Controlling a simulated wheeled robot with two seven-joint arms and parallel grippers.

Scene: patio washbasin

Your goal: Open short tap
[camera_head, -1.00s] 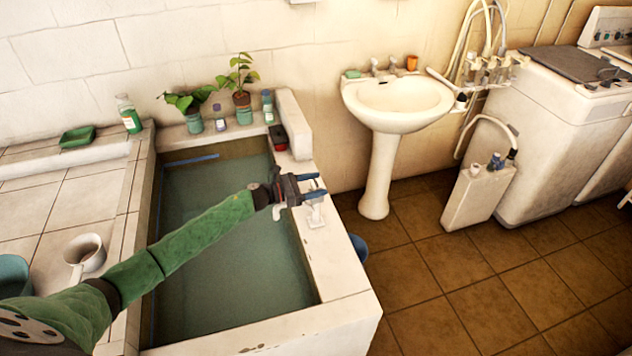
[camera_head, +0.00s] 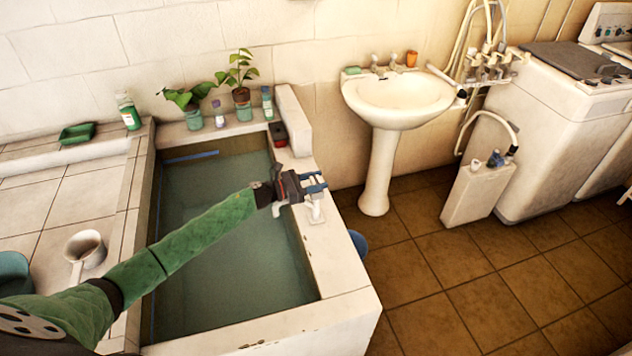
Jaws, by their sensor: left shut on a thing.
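My left gripper (camera_head: 315,183) is at the right rim of the water-filled basin (camera_head: 345,290). Its arm reaches in from the left across the water. My right gripper is not in view.
Potted plants (camera_head: 242,98) and bottles stand on the basin's back ledge. A dark red box (camera_head: 278,134) sits at its back right corner. A pedestal sink (camera_head: 398,100) stands behind.

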